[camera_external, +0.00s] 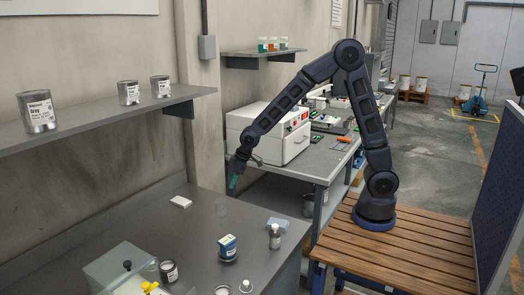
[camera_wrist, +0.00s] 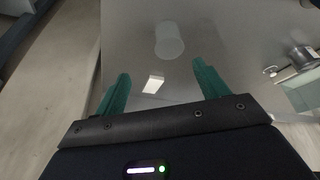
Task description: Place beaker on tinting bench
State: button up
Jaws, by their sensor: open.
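A clear, faint glass beaker (camera_external: 221,206) stands on the dark grey bench (camera_external: 110,232), towards its far end; I take this bench for the tinting bench. My gripper (camera_external: 232,184) is above and close to the beaker, pointing down, with teal fingers. In the wrist view the beaker (camera_wrist: 169,40) is beyond the fingertips, upright on the grey top (camera_wrist: 225,35). My gripper (camera_wrist: 161,70) is open there, with nothing between its fingers. The beaker appears apart from both fingers.
A white block (camera_external: 181,201) lies left of the beaker. A wall shelf (camera_external: 100,121) holds cans. The bench's left middle is clear.

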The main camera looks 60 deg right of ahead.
jog(key=s+d+r+m+h, duration=0.1)
jog(key=s+d+r+m, duration=0.2)
jog(key=s+d+r, duration=1.25)
jog(key=s+d+r+m, duration=0.2)
jog(key=s+d, duration=0.4)
jog(key=s, duration=0.3)
jog(key=s+d+r+m+h, duration=0.1)
jog(key=s+d+r, duration=0.1)
jog(key=s+d, duration=0.4)
jog(key=s, duration=0.3)
jog(key=shift+s+m+t, duration=0.2)
jog(key=shift+m+t, duration=0.1)
jog(key=shift+m, duration=0.1)
